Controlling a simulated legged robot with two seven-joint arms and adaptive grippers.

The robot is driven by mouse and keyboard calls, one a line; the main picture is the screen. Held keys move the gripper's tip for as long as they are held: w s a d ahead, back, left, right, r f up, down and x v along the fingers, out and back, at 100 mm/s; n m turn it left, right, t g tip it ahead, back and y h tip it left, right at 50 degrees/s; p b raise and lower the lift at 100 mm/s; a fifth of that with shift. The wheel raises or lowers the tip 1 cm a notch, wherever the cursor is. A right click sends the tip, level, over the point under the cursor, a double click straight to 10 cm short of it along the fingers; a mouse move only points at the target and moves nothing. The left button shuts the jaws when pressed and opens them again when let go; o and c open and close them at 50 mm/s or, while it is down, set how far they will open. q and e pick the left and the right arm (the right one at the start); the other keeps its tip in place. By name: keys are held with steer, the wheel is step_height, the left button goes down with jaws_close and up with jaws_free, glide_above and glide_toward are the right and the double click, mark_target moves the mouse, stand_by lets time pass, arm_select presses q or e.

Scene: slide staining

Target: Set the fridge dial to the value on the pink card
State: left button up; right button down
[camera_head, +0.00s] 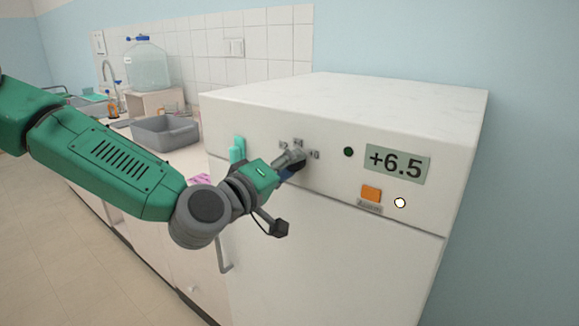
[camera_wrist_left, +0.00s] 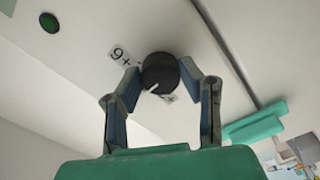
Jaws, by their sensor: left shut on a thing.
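The fridge dial is a round black knob (camera_wrist_left: 160,72) with a white pointer line, seen in the left wrist view. My left gripper (camera_head: 292,160) is at the fridge's upper front panel, its two fingers (camera_wrist_left: 158,80) closed on opposite sides of the dial. In the head view the gripper mostly hides the dial; small labels (camera_head: 315,155) show around it, too small to read. The fridge display (camera_head: 397,164) reads +6.5. A pink patch (camera_head: 200,179), likely the pink card, shows behind my left arm, partly hidden, its writing unreadable. My right gripper is not in view.
The white fridge (camera_head: 350,90) carries a dark green lamp (camera_head: 348,152), an orange button (camera_head: 371,193) and a lit whitish lamp (camera_head: 400,202). A teal object (camera_head: 237,149) is at its left.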

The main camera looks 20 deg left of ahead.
arm_select(q)
steer(key=shift+w+a+r, duration=0.1)
steer(key=shift+w+a, duration=0.05)
steer(key=shift+w, duration=0.05)
steer(key=o, duration=0.9)
steer(key=shift+o, duration=1.3)
steer(key=shift+w, duration=0.1)
steer(key=shift+w+f, duration=0.1)
steer(key=shift+f, duration=0.1)
steer(key=v, duration=0.7)
steer(key=shift+s+a, duration=0.15)
steer(key=shift+s, duration=0.05)
